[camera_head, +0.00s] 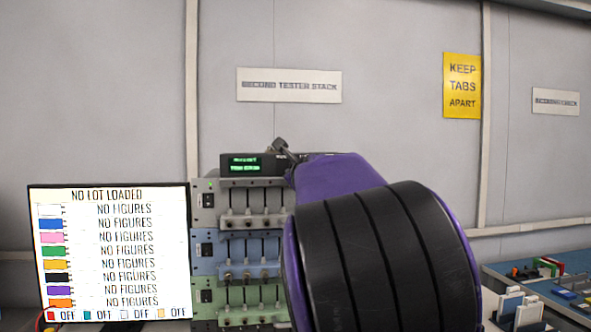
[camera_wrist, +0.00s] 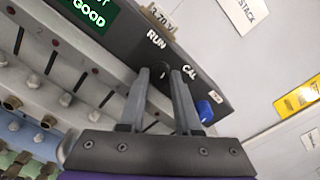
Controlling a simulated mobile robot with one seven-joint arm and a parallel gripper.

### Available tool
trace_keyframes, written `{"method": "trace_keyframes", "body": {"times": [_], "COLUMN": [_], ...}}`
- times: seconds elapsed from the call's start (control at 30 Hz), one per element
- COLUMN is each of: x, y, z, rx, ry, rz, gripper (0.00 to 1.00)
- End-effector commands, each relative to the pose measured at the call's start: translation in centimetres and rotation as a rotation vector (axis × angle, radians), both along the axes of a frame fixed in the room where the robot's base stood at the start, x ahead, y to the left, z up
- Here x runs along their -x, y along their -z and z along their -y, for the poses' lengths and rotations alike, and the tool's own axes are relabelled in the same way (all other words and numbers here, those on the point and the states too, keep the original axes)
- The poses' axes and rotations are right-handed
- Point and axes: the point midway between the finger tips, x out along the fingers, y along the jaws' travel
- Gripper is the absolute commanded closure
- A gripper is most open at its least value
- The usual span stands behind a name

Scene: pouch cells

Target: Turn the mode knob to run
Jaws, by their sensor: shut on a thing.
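In the wrist view, the black mode knob (camera_wrist: 160,76) sits on the dark panel of the tester's top unit (camera_wrist: 120,43), between the printed words RUN and CAL. My gripper (camera_wrist: 163,72) has one finger on each side of the knob and is shut on it. The fingers hide much of the knob, so I cannot tell which way it points. In the head view, my gripper (camera_head: 283,150) is at the right end of the top unit (camera_head: 229,172), whose green display is lit. My purple and black arm hides the knob there.
A blue button (camera_wrist: 205,108) is close to the right finger. Grey, blue and green tester modules stand below the top unit. A screen (camera_head: 110,250) reading NO LOT LOADED stands at left. A blue bench (camera_head: 540,285) with small parts is at right.

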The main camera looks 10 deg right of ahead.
Motion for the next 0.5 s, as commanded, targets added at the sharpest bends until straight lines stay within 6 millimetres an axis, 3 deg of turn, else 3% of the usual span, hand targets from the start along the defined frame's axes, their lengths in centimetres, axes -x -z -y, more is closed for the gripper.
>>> {"method": "trace_keyframes", "body": {"times": [0.43, 0.47, 0.5], "x": [0.01, 0.01, 0.01], "y": [-0.11, -0.12, -0.11], "z": [-0.05, -0.04, -0.05], "rx": [0.011, 0.011, 0.011], "ry": [-0.001, -0.001, -0.001], "rz": [0.002, 0.002, 0.002], "gripper": [1.00, 0.66, 0.59]}}
